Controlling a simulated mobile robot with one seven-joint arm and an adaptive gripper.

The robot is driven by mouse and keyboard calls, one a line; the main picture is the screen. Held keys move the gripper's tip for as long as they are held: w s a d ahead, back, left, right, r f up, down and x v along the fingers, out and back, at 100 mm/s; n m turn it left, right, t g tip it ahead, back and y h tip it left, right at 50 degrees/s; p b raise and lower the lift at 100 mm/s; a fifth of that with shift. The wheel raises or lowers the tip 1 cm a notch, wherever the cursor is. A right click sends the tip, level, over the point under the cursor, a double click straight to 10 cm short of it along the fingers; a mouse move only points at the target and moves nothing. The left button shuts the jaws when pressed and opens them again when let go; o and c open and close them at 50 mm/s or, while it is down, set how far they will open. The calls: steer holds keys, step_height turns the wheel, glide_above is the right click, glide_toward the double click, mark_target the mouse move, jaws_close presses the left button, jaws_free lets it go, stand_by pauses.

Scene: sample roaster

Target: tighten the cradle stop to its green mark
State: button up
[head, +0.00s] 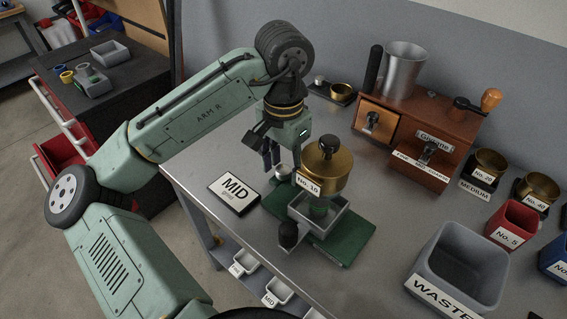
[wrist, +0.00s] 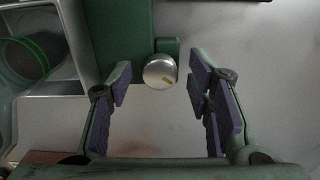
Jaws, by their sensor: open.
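The likely cradle stop is a round silver knob (wrist: 160,71) on a small green block at the edge of the green base. It has a short tan line on its face; I cannot make out a green mark. In the head view my gripper (head: 272,160) hangs just beside the knob. The green base (head: 350,240) carries a grey tray (head: 325,228).
A MID card (head: 234,193) lies left of the base. A wooden grinder box (head: 415,140) stands behind, with a grey WASTE bin (head: 460,262) and red No. 5 bin (head: 512,225) at right. The table's front edge is close.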

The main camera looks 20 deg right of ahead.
steer(key=shift+c, duration=0.3)
jaws_close()
steer(key=shift+r+m, duration=0.1)
steer(key=shift+m, duration=0.2)
